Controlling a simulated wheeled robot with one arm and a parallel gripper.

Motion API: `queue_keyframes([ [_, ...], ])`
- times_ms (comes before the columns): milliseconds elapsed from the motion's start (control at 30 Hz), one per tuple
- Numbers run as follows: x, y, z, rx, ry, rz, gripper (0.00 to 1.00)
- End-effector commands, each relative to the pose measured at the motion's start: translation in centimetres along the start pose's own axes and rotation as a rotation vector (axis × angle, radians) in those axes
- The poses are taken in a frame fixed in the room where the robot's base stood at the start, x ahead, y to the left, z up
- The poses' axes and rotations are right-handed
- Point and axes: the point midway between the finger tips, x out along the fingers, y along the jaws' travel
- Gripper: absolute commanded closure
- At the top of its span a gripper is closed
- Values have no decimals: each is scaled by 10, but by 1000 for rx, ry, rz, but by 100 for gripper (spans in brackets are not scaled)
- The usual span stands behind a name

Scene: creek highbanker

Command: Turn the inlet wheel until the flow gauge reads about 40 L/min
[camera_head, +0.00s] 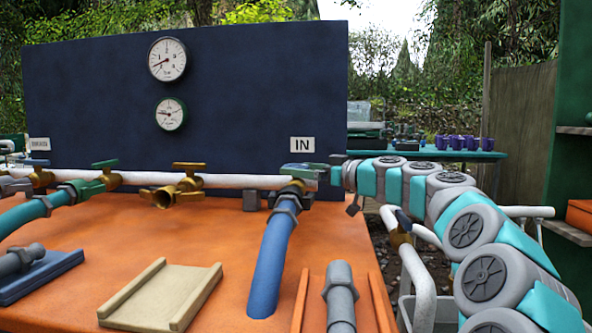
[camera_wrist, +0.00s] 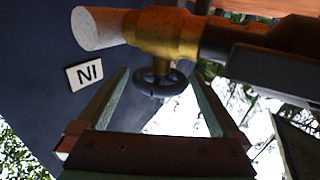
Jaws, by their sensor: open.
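The inlet wheel (camera_wrist: 160,82), a small dark ring, sits on a brass valve (camera_wrist: 168,32) in the wrist view. My gripper (camera_wrist: 160,76) is open, with one finger on each side of the wheel; gaps show and I cannot see contact. In the head view my gripper (camera_head: 305,172) is at the pipe below the "IN" sign (camera_head: 302,144), and it hides the wheel. On the panel are a larger white gauge (camera_head: 168,59), needle toward the lower left, and a smaller green-rimmed gauge (camera_head: 171,114), needle toward the left. Their numbers are too small to read.
A dark blue panel (camera_head: 250,75) stands behind the orange table (camera_head: 235,225). A white pipe (camera_head: 230,181) with other brass valves (camera_head: 180,186) runs along it. A blue hose (camera_head: 272,260) drops below the inlet. A beige tray (camera_head: 165,292) lies in front.

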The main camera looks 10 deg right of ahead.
Motion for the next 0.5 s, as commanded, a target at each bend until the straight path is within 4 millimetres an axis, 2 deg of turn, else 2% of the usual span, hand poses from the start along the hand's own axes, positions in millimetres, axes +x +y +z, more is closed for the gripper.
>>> queue_keyframes([
  [200, -37, 0, -1, -1, 3, 0, 0],
  [333, -52, 0, -1, -1, 1, 0, 0],
  [500, -59, 0, 0, 0, 1, 0, 0],
])
